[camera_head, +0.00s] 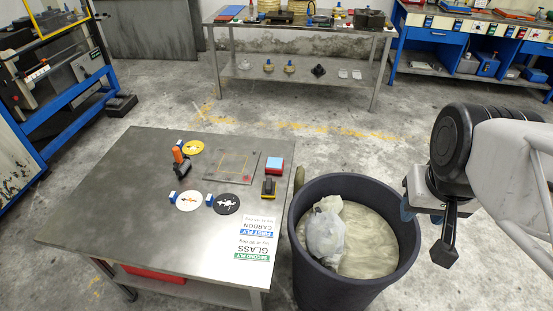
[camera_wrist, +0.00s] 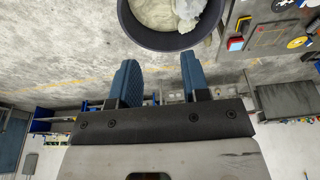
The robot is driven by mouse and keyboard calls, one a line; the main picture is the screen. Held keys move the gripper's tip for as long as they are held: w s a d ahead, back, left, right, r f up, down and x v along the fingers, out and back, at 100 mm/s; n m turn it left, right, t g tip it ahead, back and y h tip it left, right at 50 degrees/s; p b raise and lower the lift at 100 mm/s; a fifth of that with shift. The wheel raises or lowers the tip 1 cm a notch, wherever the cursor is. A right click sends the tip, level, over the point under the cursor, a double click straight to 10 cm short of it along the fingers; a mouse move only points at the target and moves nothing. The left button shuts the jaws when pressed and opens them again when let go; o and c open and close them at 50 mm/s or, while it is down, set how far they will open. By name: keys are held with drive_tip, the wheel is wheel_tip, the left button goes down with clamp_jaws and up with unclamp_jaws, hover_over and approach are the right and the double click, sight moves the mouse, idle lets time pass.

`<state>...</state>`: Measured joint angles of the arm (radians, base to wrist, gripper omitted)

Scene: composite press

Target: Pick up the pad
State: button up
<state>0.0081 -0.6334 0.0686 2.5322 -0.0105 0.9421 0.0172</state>
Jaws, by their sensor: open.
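A small block with a light blue top and a red side (camera_head: 274,164) lies near the right edge of the grey table; it looks most like the pad, though I cannot be sure. It also shows small at the upper right of the wrist view (camera_wrist: 235,44). My gripper (camera_head: 427,232) is at the right of the head view, beyond the dark bin and well apart from the block. In the wrist view my gripper (camera_wrist: 157,70) has its two blue fingers spread, with nothing between them.
A dark bin (camera_head: 297,243) with a plastic bag inside stands between my gripper and the table (camera_head: 110,190). The table holds yellow, white (camera_head: 189,201) and black (camera_head: 227,204) discs, an orange-and-black tool (camera_head: 179,160), a yellow-and-black item (camera_head: 268,187) and a square plate (camera_head: 232,176).

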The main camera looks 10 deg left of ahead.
drive_tip(key=o, duration=1.1)
